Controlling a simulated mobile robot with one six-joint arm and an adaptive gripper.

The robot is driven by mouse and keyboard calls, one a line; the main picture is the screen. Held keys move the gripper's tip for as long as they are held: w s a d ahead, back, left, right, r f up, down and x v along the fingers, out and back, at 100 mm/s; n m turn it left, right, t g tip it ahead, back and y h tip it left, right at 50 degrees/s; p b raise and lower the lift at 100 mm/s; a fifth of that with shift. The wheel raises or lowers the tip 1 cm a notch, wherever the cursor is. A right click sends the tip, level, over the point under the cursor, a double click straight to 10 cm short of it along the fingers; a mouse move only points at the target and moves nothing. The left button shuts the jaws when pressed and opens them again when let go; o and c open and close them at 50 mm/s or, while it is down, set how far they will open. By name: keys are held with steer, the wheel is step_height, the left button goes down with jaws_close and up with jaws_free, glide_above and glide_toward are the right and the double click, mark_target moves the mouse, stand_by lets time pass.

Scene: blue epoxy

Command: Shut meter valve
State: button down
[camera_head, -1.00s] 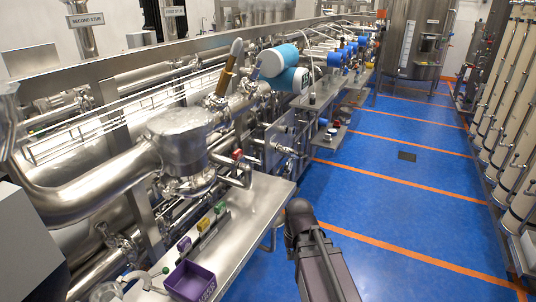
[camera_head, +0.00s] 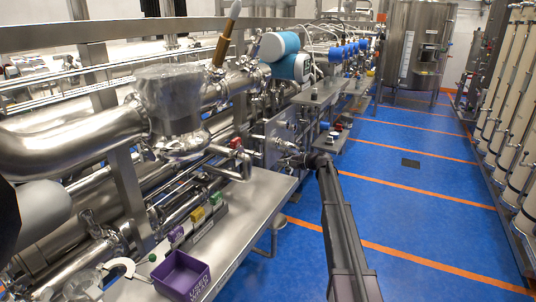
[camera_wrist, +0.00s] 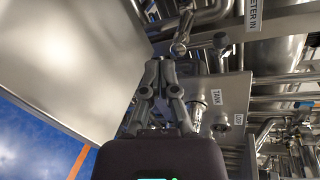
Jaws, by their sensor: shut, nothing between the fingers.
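My gripper (camera_wrist: 160,68) is in the wrist view, its dark grey fingers together with nothing between them. A "METER IN" label (camera_wrist: 254,14) is at the top of that view. In the head view, a valve with a red part (camera_head: 237,142) stands above the bench.
A steel bench (camera_head: 258,185) carries a purple bin (camera_head: 182,276) and small coloured blocks (camera_head: 197,216). Thick steel pipes (camera_head: 75,140) fill the left. In the wrist view, a broad steel surface (camera_wrist: 75,60) is left of my fingers.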

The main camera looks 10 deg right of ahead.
steer(key=w+d+r+m+t+y+b, duration=0.1)
steer(key=w+d+m+t, duration=0.2)
steer(key=w+d, duration=0.3)
steer(key=shift+w+r+b, duration=0.3)
steer(key=shift+w+b, duration=0.1)
steer(key=shift+w, duration=0.65)
steer(key=w+a+r+p, duration=0.1)
steer(key=w+a, duration=0.3)
steer(key=a, duration=0.6)
steer(key=shift+w+a+r+p, duration=0.2)
steer(key=shift+a+r+p, duration=0.05)
steer(key=shift+a+p, duration=0.05)
steer(key=shift+a, duration=0.1)
